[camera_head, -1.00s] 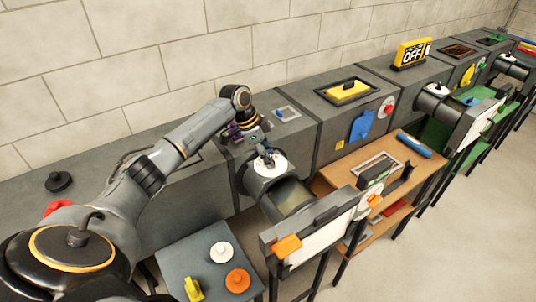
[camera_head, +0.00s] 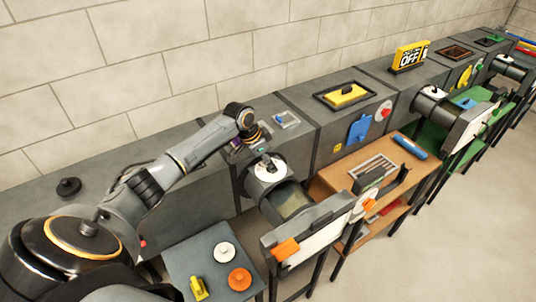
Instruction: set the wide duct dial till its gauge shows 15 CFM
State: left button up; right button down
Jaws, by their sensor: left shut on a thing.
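A round white dial (camera_head: 279,174) with a dark knob sits on top of the wide grey duct (camera_head: 292,200) that sticks out from the row of boxes. My left gripper (camera_head: 266,160) is over the dial from above and behind, shut on its knob; the fingertips are small and partly hidden. No gauge reading in CFM can be read in this view. My right gripper is not in view.
A grey side table (camera_head: 190,252) holds a white disc (camera_head: 224,252), an orange disc (camera_head: 240,279) and a yellow piece (camera_head: 199,289). A wooden shelf (camera_head: 333,176) stands right of the duct.

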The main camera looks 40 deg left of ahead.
pick_arm(q)
jog(key=shift+d+n+p, duration=0.1)
jog(key=shift+n+p, duration=0.65)
jog(key=shift+n, duration=0.05)
jog(key=o, duration=1.2)
jog(key=shift+c, duration=0.2)
jog(key=v, duration=1.2)
jog(key=shift+s+d, duration=0.15)
jog(key=shift+d, duration=0.05)
jog(key=shift+f, duration=0.1)
